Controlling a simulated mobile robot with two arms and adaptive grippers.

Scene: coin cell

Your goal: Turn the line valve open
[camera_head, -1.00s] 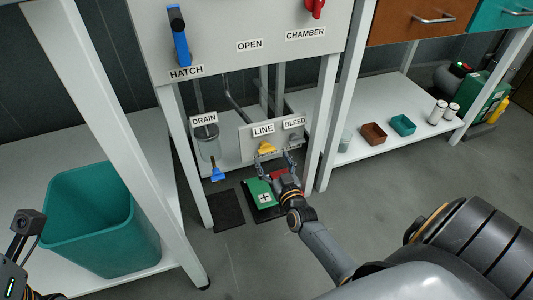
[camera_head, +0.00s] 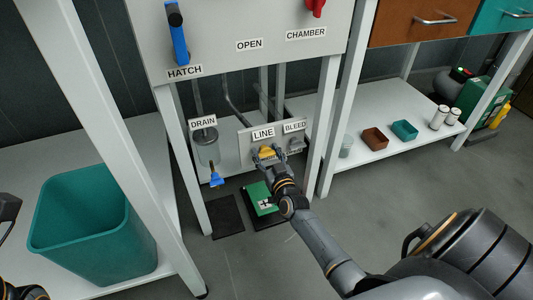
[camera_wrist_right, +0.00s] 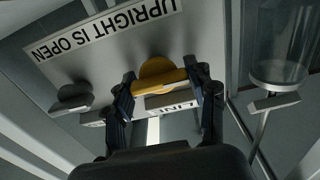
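The yellow line valve handle (camera_head: 267,152) sits under the LINE label (camera_head: 263,134) on a low grey panel. Its bar lies crosswise, level with the panel's lower edge. My right gripper (camera_head: 269,155) is at the handle. In the right wrist view the yellow handle (camera_wrist_right: 160,80) is between the two fingers of my right gripper (camera_wrist_right: 163,82), which meet its two ends and seem shut on it. The picture there is upside down. My left gripper (camera_head: 8,208) shows only in part at the left edge; its fingers cannot be made out.
The grey bleed handle (camera_head: 296,144) is just right of the line valve, and the blue drain handle (camera_head: 216,179) hangs to the left. A green box (camera_head: 260,197) lies on the floor below. White frame legs (camera_head: 328,130) stand at the right. A teal bin (camera_head: 95,220) is at left.

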